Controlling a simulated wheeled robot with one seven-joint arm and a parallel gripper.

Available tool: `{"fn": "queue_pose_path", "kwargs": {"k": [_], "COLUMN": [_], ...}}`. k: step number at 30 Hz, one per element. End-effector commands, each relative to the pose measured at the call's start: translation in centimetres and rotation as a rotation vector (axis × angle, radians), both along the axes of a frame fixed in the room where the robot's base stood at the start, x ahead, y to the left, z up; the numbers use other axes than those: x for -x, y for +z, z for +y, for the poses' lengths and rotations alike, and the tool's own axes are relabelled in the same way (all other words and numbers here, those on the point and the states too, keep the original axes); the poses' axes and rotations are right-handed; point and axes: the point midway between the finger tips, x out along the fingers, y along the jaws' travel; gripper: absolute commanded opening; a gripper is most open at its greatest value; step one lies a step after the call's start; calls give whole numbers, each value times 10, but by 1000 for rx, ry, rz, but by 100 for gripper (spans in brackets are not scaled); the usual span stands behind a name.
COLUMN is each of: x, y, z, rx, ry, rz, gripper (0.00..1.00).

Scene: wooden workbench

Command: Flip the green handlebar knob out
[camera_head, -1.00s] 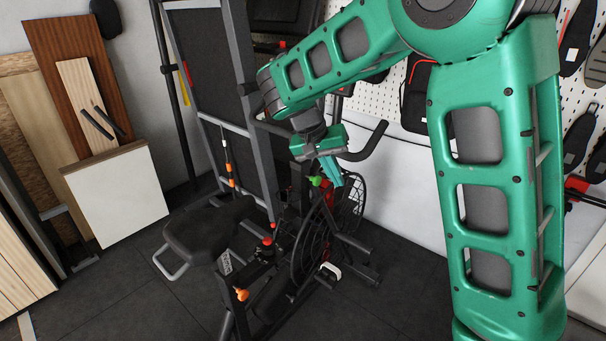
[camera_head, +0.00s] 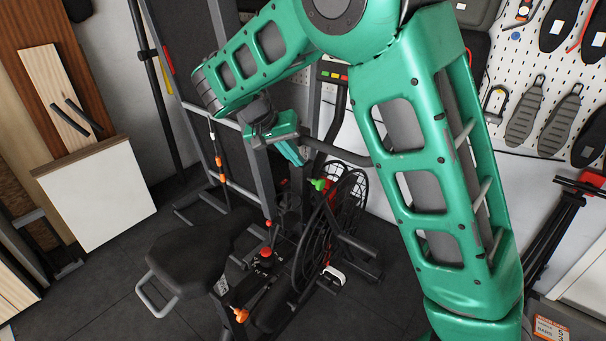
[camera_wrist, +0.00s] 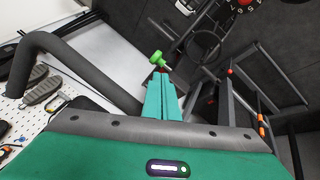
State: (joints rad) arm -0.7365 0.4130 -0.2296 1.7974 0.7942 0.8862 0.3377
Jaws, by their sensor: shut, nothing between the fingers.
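The green handlebar knob (camera_head: 318,184) sits on the exercise bike's front post, below and right of my gripper in the head view. The fingers (camera_wrist: 161,78) also show closed in the wrist view. In the head view a gap shows between fingertips and knob. In the wrist view I cannot tell whether they touch.
The bike's dark handlebar (camera_wrist: 75,70) curves close beside my gripper. The black saddle (camera_head: 190,262), a red knob (camera_head: 266,252) and an orange knob (camera_head: 241,314) are lower on the bike. A grey frame (camera_head: 205,90) stands behind my arm. Tools hang on a pegboard (camera_head: 515,75) at right.

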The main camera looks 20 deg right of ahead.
Motion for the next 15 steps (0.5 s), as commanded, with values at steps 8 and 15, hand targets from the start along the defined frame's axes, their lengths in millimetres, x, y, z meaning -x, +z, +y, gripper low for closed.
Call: {"fn": "queue_pose_path", "kwargs": {"k": [8,15], "x": [0,-5], "y": [-3,-30], "z": [10,-4], "rx": [0,2], "ry": [16,17], "rz": [1,3], "gripper": [0,0]}}
